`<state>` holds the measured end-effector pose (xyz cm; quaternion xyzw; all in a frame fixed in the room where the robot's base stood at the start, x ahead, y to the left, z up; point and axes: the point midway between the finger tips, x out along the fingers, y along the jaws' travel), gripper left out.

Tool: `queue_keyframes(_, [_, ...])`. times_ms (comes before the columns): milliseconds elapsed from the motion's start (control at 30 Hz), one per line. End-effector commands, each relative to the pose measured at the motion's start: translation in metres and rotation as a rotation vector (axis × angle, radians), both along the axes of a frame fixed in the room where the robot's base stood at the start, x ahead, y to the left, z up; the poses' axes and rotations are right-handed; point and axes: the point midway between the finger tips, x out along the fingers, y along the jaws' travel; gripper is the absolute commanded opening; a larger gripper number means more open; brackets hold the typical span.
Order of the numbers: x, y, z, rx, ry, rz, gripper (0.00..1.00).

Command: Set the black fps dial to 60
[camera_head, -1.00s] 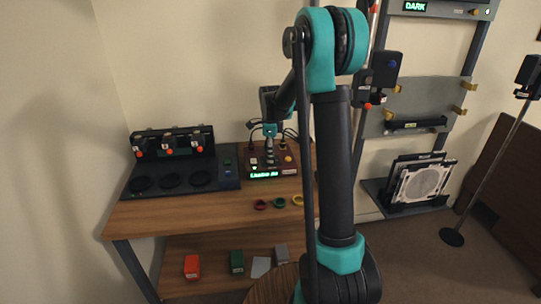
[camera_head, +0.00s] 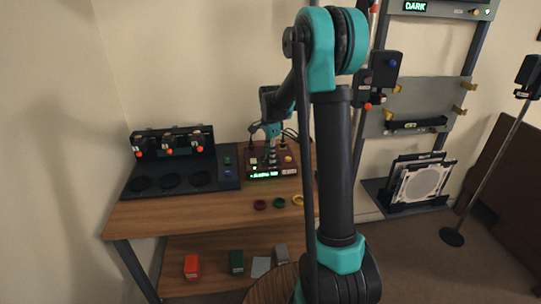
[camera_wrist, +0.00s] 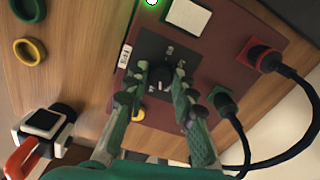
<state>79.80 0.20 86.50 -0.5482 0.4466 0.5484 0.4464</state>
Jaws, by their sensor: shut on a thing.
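The black fps dial (camera_wrist: 160,82) sits on a dark square plate on the dark red control box (camera_wrist: 218,60). In the wrist view my gripper (camera_wrist: 161,76) has its green fingers on both sides of the dial, shut on it. Small pale marks are printed around the dial, too small to read surely. Which mark the dial points at cannot be told. In the head view the control box (camera_head: 289,169) stands on the bench with my gripper (camera_head: 270,161) over it. The box's green lit display (camera_head: 264,175) is too blurred to read.
A red plug (camera_wrist: 263,57) and a green plug (camera_wrist: 223,100) with black cables stand beside the dial. A white square button (camera_wrist: 187,17) is near it. Coloured rings (camera_head: 279,203) lie in front of the box. A black lamp-like station (camera_head: 180,175) stands at left.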

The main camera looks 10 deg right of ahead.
Motion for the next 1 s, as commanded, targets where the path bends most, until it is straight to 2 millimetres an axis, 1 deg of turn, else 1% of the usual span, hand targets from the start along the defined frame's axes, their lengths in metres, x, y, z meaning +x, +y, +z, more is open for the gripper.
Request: queue_keyframes(1000, [0.0,0.0,0.0002,0.001,-0.001,0.964,0.0])
